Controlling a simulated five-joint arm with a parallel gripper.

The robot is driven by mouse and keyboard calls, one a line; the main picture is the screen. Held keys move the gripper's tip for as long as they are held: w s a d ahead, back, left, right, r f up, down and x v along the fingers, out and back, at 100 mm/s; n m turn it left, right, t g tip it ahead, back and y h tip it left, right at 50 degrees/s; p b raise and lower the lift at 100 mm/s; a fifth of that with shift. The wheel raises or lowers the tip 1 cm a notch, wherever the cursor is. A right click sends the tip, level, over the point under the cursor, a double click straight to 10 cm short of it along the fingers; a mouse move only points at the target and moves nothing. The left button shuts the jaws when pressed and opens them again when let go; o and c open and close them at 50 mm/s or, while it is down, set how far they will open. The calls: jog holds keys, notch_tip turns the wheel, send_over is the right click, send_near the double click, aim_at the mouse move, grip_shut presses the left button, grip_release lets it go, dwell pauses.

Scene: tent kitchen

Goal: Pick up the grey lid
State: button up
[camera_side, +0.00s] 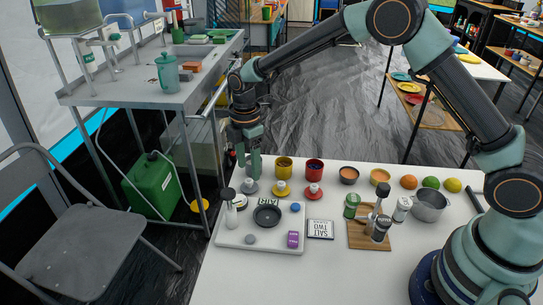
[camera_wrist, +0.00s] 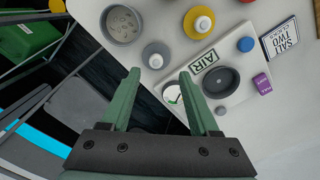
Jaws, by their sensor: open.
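The grey lid (camera_side: 250,187) is a small disc with a pale knob. It lies on the white table in front of the cups, left of the yellow lid (camera_side: 281,188). In the wrist view the grey lid (camera_wrist: 154,57) shows whole, just beyond the gap between my fingertips. My gripper (camera_side: 250,172) points down above the lid's area and hides part of what stands behind. In the wrist view my gripper (camera_wrist: 159,74) is open, with nothing between its fingers. A grey cup with a holed base (camera_wrist: 122,22) stands beside the lid.
A yellow cup (camera_side: 284,168), red cup (camera_side: 314,170) and red lid (camera_side: 314,191) are to the right. The table's left edge is near.

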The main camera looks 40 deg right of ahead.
aim_at(249, 181)
jog(key=shift+w+d+f, duration=0.1)
jog(key=shift+w+f, duration=0.05)
jog(key=shift+f, duration=1.05)
jog(key=shift+w+d+f, duration=0.1)
jog(key=shift+w+f, duration=0.05)
jog(key=shift+f, duration=1)
grip_shut()
jog(key=shift+r, duration=0.1)
notch_tip(249, 181, up, 19)
jog(key=shift+w+d+f, duration=0.8)
jog(key=shift+f, duration=1.5)
jog(key=shift+w+d+f, duration=0.75)
jog(key=shift+w+f, duration=0.1)
jog(key=shift+f, duration=1.5)
jog(key=shift+w+d+f, duration=0.8)
jog(key=shift+f, duration=1.5)
